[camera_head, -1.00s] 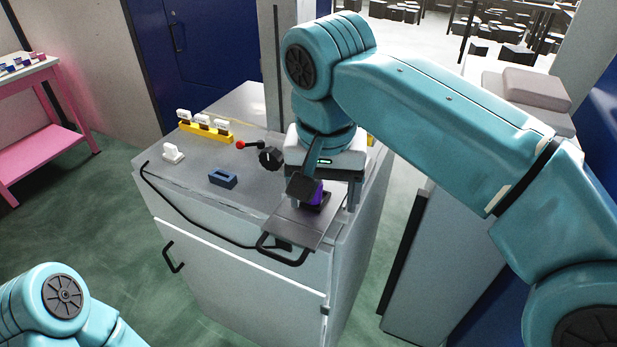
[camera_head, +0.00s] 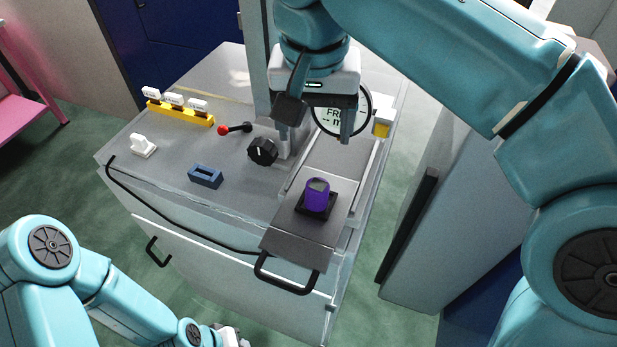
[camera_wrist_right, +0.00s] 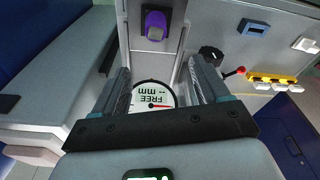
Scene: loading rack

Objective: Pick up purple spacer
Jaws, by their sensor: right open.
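The purple spacer (camera_head: 317,195) is a short upright purple piece with a greyish top. It sits in a dark square seat on the grey sliding plate (camera_head: 285,246) at the front of the cabinet. My right gripper (camera_head: 315,136) is open and empty, above and behind the spacer, apart from it. In the right wrist view the spacer (camera_wrist_right: 156,24) shows beyond the two spread fingers (camera_wrist_right: 161,72), near the top edge. A small part of my left gripper (camera_head: 230,336) shows at the bottom edge; its fingers cannot be made out.
A round dial reading FREE (camera_head: 342,112) stands behind my right gripper's fingers. A black knob (camera_head: 262,151), a red-tipped lever (camera_head: 233,129), a blue slotted block (camera_head: 205,176), a white piece (camera_head: 142,145) and a yellow rack (camera_head: 180,113) are on the cabinet top. The plate has a black handle (camera_head: 286,284).

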